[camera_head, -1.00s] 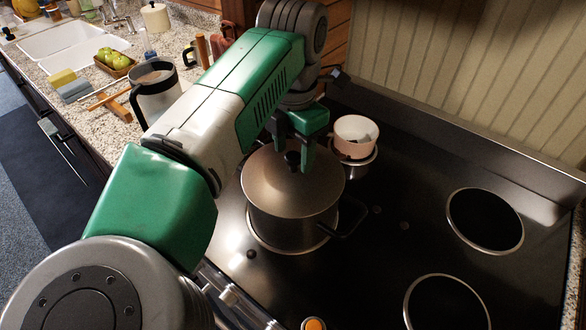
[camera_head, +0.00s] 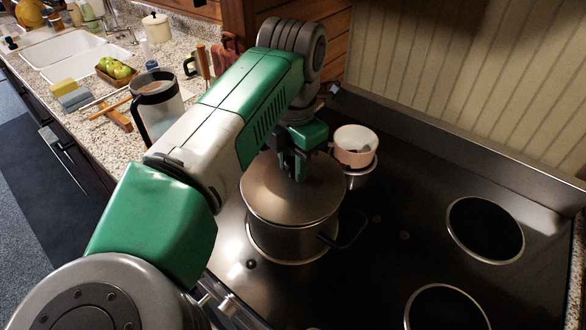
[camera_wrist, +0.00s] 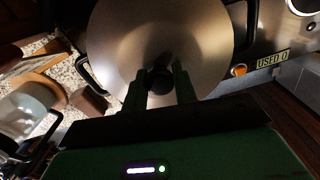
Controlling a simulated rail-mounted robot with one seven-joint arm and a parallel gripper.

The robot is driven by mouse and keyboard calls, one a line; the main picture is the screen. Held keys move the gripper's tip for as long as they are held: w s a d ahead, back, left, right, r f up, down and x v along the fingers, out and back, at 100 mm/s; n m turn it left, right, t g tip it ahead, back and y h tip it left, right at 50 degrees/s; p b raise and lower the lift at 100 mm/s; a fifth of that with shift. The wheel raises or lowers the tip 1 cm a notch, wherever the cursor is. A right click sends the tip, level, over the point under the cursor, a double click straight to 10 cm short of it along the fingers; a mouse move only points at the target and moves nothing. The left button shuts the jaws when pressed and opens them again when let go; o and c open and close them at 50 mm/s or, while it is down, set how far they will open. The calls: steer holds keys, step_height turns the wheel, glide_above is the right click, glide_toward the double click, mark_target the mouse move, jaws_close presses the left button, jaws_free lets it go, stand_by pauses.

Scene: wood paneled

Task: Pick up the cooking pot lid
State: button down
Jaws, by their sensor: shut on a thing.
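The cooking pot lid (camera_head: 268,187) is a round metal lid resting on the cooking pot (camera_head: 292,239), which stands on the stove. The lid also fills the upper middle of the wrist view (camera_wrist: 200,40), with its dark knob (camera_wrist: 156,80) between my fingers. My gripper (camera_head: 295,172) points down over the lid's middle and is shut on the knob; its fingers also show in the wrist view (camera_wrist: 158,84). In the head view the fingers hide the knob. The lid looks seated on the pot, with no clear gap at its rim.
A pink pot (camera_head: 355,146) stands just right of my gripper, at the back of the stove. A glass pitcher (camera_head: 157,103) is on the counter at left, near a wooden stand (camera_head: 117,119) and a basket of green fruit (camera_head: 117,72). The right burners (camera_head: 485,229) are clear.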

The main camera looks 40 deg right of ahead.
step_height(320, 180, up, 2)
steer(key=shift+r+b, duration=0.25)
steer(key=shift+b, duration=0.1)
steer(key=s+a+r+b, duration=0.1)
steer(key=s+a+b, duration=0.2)
steer(key=s+a, duration=0.85)
step_height(320, 180, up, 4)
steer(key=n+p, duration=0.5)
steer(key=p, duration=0.9)
glide_above(293, 161)
steer(key=shift+s+a+f, duration=0.15)
steer(key=shift+f, duration=0.05)
steer(key=shift+d+f, duration=0.2)
steer(key=shift+f, duration=0.15)
steer(key=shift+f+b, duration=2.2)
steer(key=shift+f, duration=1.25)
steer(key=shift+f, duration=0.3)
steer(key=c, duration=1)
jaws_free()
steer(key=shift+c, duration=0.2)
